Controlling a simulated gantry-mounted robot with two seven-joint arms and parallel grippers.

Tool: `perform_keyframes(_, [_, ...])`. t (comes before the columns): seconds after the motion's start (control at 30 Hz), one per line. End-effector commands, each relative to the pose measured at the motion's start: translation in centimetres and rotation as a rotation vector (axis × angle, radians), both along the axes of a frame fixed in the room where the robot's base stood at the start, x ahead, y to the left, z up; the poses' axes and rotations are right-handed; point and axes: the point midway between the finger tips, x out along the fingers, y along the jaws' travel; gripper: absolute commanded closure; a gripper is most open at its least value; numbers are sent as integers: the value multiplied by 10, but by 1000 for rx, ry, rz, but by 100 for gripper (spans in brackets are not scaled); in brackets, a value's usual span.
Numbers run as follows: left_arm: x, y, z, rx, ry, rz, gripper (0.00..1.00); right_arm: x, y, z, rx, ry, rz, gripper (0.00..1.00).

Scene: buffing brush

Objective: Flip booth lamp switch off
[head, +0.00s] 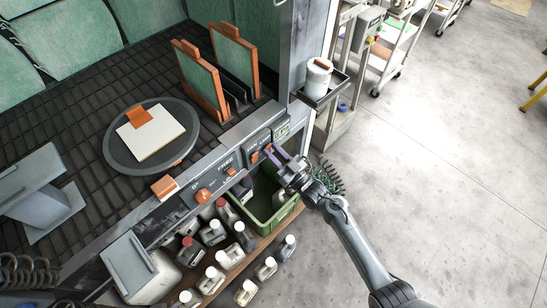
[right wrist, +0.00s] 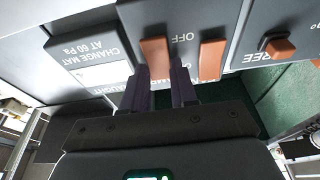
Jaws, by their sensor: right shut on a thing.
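The booth's grey control panel (head: 225,165) runs along the front edge of the booth. In the right wrist view the panel is upside down, with an orange switch (right wrist: 155,55), an OFF label beside it, and a second orange switch (right wrist: 211,60). My right gripper (head: 273,152) is at the right part of the panel. In the right wrist view its dark purple fingers (right wrist: 161,82) stand on either side of the first orange switch and are shut on it. My left gripper is not in view.
Several bottles (head: 213,233) and a green crate (head: 285,213) sit below the panel. A white canister (head: 318,75) stands on a side shelf.

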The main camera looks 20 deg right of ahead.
Motion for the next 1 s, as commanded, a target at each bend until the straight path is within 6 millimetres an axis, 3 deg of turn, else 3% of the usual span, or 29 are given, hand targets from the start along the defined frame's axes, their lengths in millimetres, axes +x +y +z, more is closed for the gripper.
perform_keyframes(0.07, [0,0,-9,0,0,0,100,0,0,-5,7,-19,0,100])
perform_keyframes(0.4, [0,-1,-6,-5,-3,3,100,-1,0,-2,12,-27,-1,100])
perform_keyframes(0.43, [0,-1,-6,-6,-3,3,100,-1,0,-2,12,-27,-1,71])
perform_keyframes(0.6, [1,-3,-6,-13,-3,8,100,-1,0,-2,12,-27,-1,47])
perform_keyframes(1.0, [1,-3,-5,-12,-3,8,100,-6,-3,-4,12,-26,-1,47])
